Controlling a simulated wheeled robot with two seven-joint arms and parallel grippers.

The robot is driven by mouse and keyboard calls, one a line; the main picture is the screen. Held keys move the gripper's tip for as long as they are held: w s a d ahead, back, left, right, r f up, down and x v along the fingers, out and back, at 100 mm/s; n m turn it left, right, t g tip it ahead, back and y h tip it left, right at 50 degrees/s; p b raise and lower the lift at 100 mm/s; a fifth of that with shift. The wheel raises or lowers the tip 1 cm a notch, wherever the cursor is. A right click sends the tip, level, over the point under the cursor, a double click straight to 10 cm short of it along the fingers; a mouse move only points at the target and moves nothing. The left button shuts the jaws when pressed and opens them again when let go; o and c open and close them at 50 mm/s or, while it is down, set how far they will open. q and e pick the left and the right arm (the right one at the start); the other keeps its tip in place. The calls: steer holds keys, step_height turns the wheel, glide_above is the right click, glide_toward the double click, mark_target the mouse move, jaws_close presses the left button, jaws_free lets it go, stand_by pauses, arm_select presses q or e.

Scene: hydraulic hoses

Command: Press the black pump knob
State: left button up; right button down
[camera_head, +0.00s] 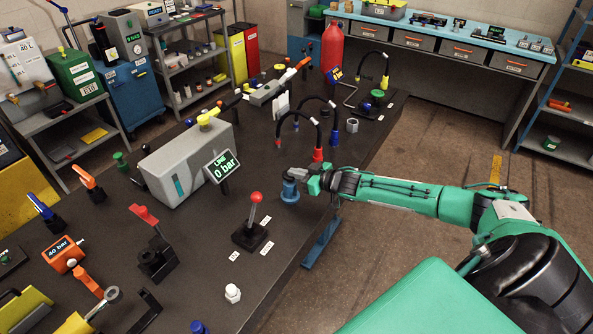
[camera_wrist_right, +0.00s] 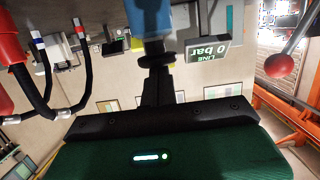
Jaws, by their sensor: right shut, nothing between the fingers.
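The grey pump-like box (camera_head: 188,165) stands on the dark bench, with a yellow part (camera_head: 208,118) on top. A small black knob-like part (camera_head: 140,180) shows at its left end; I cannot tell for sure that it is the pump knob. My right gripper (camera_head: 313,185) is shut and empty near the bench's right edge, well to the right of the black part. Its black fingers (camera_wrist_right: 158,85) also show in the wrist view. A blue cylindrical piece (camera_head: 290,191) is just beyond the fingertips; I cannot tell whether they touch. My left gripper is out of view.
The line display (camera_head: 222,166) reads 0 bar. A red-ball lever (camera_head: 254,205) stands between the box and the near bench edge. Black hoses (camera_head: 312,120) arch behind my right gripper. Several valves crowd the left bench; bare bench (camera_head: 205,235) lies before the box.

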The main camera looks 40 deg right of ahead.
steer(key=shift+f, duration=0.25)
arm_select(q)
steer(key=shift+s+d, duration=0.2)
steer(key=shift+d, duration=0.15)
arm_select(e)
steer(key=s+d+r, duration=0.3)
steer(key=s+r, duration=0.3)
steer(key=s, duration=0.3)
steer(key=shift+d+r, duration=0.25)
steer(key=shift+d, duration=0.1)
stand_by(1.2)
